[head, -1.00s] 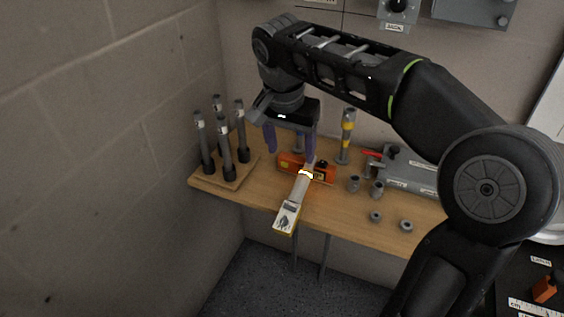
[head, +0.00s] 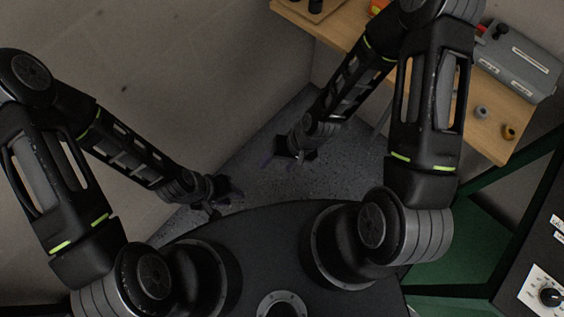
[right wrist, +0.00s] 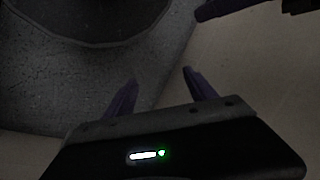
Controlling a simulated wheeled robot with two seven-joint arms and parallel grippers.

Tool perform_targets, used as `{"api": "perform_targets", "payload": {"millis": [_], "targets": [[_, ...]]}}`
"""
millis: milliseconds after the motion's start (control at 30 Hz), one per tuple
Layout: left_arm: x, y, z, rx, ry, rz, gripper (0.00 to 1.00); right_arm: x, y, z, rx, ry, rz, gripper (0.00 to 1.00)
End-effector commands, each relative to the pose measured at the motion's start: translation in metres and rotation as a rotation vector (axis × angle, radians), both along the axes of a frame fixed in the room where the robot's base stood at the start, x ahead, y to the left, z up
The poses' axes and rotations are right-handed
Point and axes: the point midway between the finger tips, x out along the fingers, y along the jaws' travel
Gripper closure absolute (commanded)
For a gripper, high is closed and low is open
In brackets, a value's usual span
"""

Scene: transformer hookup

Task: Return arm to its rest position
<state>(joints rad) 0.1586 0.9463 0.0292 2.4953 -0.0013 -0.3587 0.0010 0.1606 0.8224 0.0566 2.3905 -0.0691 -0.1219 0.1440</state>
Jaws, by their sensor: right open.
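My right arm hangs folded down in the head view, with its gripper (head: 279,166) low over the grey floor and clear of the table. In the right wrist view its two purple fingers (right wrist: 158,88) stand apart with nothing between them. My left arm is also folded down at the left, its gripper (head: 228,195) low near my base. I cannot tell whether the left jaws are open or shut. The two grippers are close together but apart in the head view.
The wooden table (head: 488,140) is at the upper right, with a grey box (head: 518,60), a grey ring (head: 481,112) and a brownish ring (head: 509,131) on it. A pale wall (head: 160,60) stands at the left. A dark panel with a knob (head: 549,296) is at the lower right.

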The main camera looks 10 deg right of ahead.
Motion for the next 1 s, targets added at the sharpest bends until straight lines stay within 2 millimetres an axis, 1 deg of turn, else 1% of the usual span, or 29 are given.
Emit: {"api": "perform_targets", "payload": {"millis": [33,100,200,467,600,633,733,1000], "targets": [[0.0,0.0,0.0,0.0,0.0,0.0,0.67,-0.025,0.004,-0.012,-0.005,0.005,0.019,0.35],[0.0,0.0,0.0,0.0,0.0,0.0,0.67,-0.044,0.004,-0.021,-0.018,-0.007,0.037,0.35],[0.0,0.0,0.0,0.0,0.0,0.0,0.67,-0.056,0.004,-0.027,-0.029,-0.019,0.049,0.35],[0.0,0.0,0.0,0.0,0.0,0.0,0.67,-0.056,0.003,-0.027,-0.031,-0.025,0.051,0.35],[0.0,0.0,0.015,0.0,0.001,0.0,0.67,-0.056,0.004,-0.012,-0.031,-0.025,0.051,0.35],[0.0,0.0,0.016,0.0,0.0,0.0,0.67,-0.056,0.004,-0.011,-0.031,-0.025,0.051,0.35],[0.0,0.0,0.012,0.0,0.0,0.0,0.67,-0.056,0.004,-0.015,-0.031,-0.024,0.05,0.35],[0.0,0.0,0.012,0.0,0.001,0.0,0.67,-0.055,0.004,-0.015,-0.03,-0.025,0.05,0.35]]}}
